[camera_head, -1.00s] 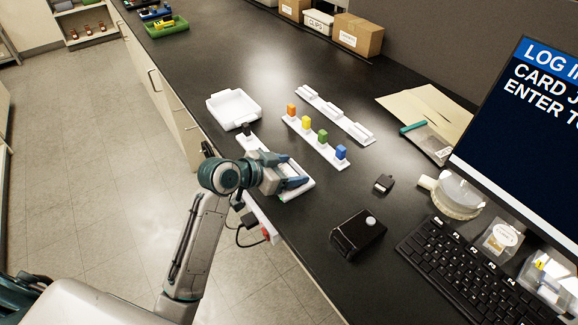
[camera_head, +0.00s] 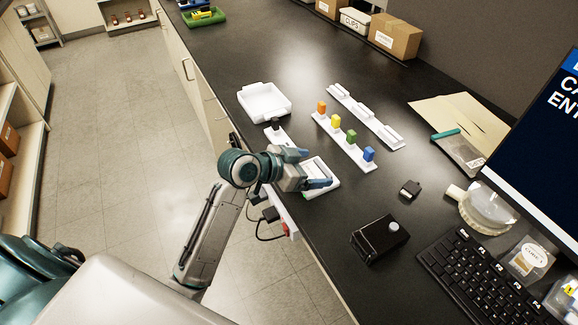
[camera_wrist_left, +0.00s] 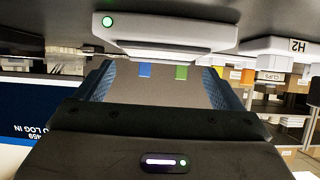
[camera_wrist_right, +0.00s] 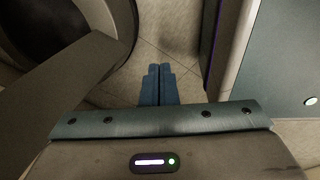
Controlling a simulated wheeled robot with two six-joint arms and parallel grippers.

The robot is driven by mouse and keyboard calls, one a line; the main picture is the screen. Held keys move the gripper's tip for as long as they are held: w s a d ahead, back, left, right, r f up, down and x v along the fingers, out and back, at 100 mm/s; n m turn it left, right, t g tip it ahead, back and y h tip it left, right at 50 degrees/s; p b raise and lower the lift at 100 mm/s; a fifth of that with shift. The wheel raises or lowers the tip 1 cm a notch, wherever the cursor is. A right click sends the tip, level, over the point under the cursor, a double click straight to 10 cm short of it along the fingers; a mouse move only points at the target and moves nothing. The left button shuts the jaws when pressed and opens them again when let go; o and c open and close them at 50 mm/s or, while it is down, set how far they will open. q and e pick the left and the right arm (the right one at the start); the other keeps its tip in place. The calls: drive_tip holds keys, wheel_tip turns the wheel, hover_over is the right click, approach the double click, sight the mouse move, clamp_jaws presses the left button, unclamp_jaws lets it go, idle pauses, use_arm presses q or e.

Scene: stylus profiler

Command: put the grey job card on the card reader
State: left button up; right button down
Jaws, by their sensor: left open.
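My left gripper (camera_head: 308,168) is open at the bench's near edge, beside and partly over a white flat device (camera_head: 325,170) that I take for the card reader. In the left wrist view the device (camera_wrist_left: 165,32) has a lit green lamp and lies just beyond the open, empty fingers. A small dark upright piece (camera_head: 276,123) stands on a white strip behind the gripper. I cannot tell whether it is the grey job card; no other piece looks grey. My right gripper (camera_wrist_right: 158,85) is shut and empty, above the floor.
A rack (camera_head: 344,141) holds orange, yellow, green and blue pieces. Behind it is a white slotted strip (camera_head: 365,116). A white tray (camera_head: 264,102) stands at the left edge. A black box (camera_head: 380,240) and keyboard (camera_head: 475,275) lie to the right. The far bench middle is clear.

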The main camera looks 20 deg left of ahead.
use_arm(q)
drive_tip(key=b+v, duration=0.1)
drive_tip(key=v, duration=0.8)
drive_tip(key=shift+s+a, duration=0.1)
drive_tip(key=shift+a, duration=0.1)
drive_tip(key=shift+s+a+r, duration=0.2)
drive_tip(key=shift+s+r, duration=0.15)
drive_tip(key=shift+s, duration=0.05)
